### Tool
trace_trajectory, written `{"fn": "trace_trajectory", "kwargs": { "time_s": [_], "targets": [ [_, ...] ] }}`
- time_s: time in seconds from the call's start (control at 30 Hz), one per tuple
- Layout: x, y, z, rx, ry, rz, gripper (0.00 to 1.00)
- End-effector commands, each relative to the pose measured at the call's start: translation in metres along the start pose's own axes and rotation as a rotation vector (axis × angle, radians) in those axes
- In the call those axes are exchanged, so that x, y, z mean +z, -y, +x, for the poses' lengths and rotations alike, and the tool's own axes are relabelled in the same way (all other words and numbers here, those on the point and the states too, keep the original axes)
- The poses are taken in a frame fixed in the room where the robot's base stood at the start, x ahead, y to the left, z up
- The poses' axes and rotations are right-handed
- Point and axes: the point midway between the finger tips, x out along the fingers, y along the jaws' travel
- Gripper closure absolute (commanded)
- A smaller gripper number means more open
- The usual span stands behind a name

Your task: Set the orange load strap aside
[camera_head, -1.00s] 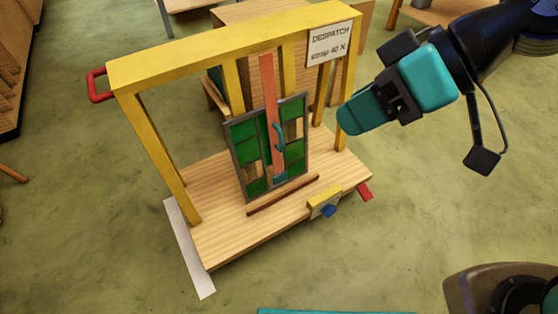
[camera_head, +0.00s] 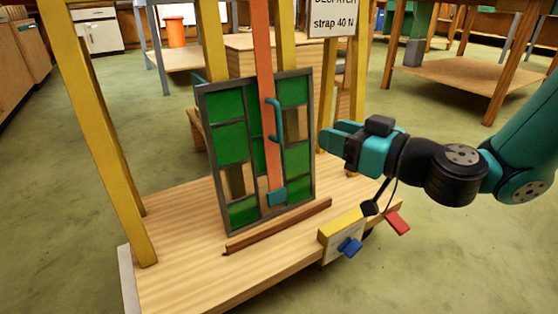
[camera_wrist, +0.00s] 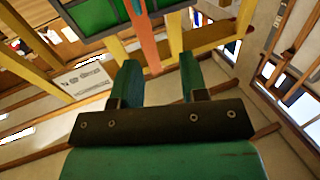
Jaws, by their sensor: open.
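The orange load strap (camera_head: 264,90) runs down the front of the green leaded panel (camera_head: 232,140). A teal handle (camera_head: 275,120) sits partway down the strap and a teal buckle (camera_head: 277,196) is at its lower end. The panel stands upright, leaning slightly, on a wooden cart deck (camera_head: 180,270). My gripper (camera_head: 332,138) is to the right of the panel, apart from the strap and empty. In the wrist view, my gripper (camera_wrist: 157,72) has its fingers spread, with the strap (camera_wrist: 143,35) beyond them.
Yellow posts (camera_head: 95,130) frame the cart. A brown ledge (camera_head: 280,227) lies before the panel. A yellow-topped box (camera_head: 341,236) with a blue tab and a red pedal (camera_head: 397,223) are at the deck's front right. A white sign (camera_head: 333,18) hangs above. Floor at right is open.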

Motion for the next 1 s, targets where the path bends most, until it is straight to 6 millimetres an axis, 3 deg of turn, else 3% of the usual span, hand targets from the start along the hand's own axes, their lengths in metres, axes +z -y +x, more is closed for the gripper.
{"fn": "trace_trajectory", "kwargs": {
  "time_s": [0.03,0.13,0.3,0.47,1.0],
  "targets": [
    [0.025,-0.009,0.001,0.030,-0.011,-0.001,0.60],
    [0.037,-0.019,0.000,0.071,-0.027,-0.007,0.60],
    [0.038,-0.026,0.004,0.096,-0.035,-0.010,0.60],
    [0.031,-0.027,0.022,0.094,-0.033,-0.010,0.60],
    [0.033,-0.036,0.140,0.091,-0.036,-0.016,0.60]
  ]
}}
